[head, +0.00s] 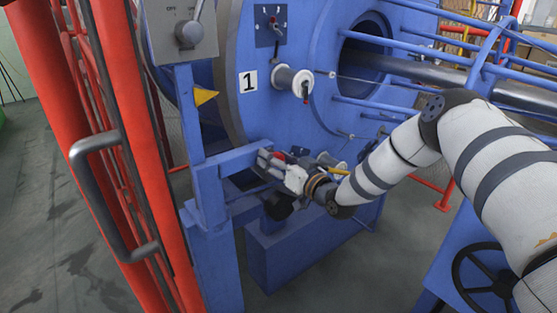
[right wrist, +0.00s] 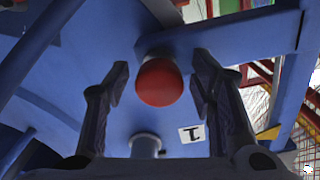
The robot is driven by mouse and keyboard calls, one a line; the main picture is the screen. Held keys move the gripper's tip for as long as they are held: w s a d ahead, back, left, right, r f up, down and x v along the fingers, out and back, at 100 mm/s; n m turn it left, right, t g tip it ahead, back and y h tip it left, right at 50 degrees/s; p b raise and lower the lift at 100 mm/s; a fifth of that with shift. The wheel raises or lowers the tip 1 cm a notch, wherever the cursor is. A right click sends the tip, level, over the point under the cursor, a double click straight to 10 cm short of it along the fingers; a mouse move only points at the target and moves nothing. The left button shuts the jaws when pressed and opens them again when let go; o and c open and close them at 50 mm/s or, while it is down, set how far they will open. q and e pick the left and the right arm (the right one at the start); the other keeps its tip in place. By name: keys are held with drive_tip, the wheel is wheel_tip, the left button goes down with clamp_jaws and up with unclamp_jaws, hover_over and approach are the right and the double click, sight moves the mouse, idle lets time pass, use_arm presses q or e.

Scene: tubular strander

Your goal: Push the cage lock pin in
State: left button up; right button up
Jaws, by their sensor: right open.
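The lock pin shows as a round red knob (right wrist: 159,82) on a grey shaft in the right wrist view, seen nearly end-on. It lies between my open right fingers (right wrist: 162,66), with a visible gap on both sides. In the head view a small red spot of the knob (head: 279,155) shows beside my right gripper (head: 268,163), at the blue bracket low on the machine. The fingers partly hide the pin there. I cannot tell how deep the pin sits. My left gripper is not in view.
The blue cage plate (head: 310,120) carries a white spool (head: 292,82) and a number 1 label (head: 248,81). A blue post and bracket (head: 205,170) stand left of my gripper. A red gate with a grey handle (head: 100,190) is at the left. A black handwheel (head: 485,282) is at lower right.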

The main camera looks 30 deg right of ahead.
drive_tip(key=s+d, duration=0.1)
drive_tip(key=s, duration=1.1)
